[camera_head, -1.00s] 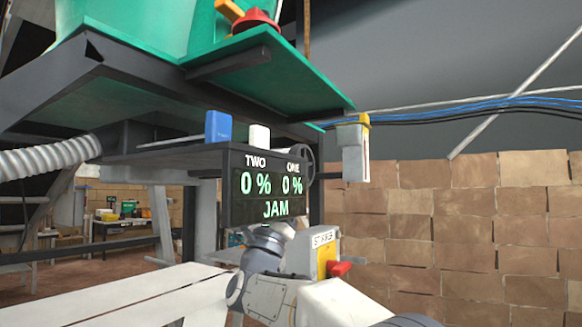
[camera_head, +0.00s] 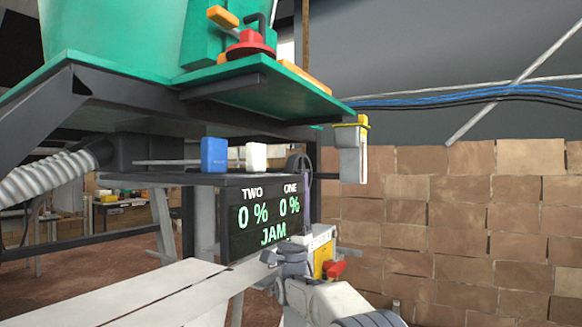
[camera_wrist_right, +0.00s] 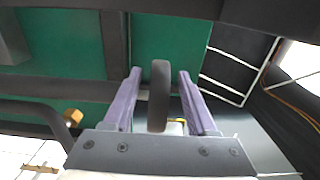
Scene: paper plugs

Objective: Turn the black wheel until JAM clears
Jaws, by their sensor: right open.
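The black wheel (camera_head: 294,160) sits behind the right end of the display, mostly hidden in the head view. In the right wrist view its dark rim (camera_wrist_right: 159,95) shows edge-on between the two purple fingers of my right gripper (camera_wrist_right: 159,92). The fingers are open, with a gap visible on each side of the rim. In the head view a purple finger of my right gripper (camera_head: 305,181) shows beside the display. The display (camera_head: 262,218) reads TWO 0 %, ONE 0 % and JAM in green. My left gripper is not in view.
A blue block (camera_head: 214,155) and a white block (camera_head: 256,157) stand on the shelf above the display. A red knob (camera_head: 250,45) sits on the green deck. A yellow box with a red switch (camera_head: 334,269) is beside my right arm. A brick wall is at the right.

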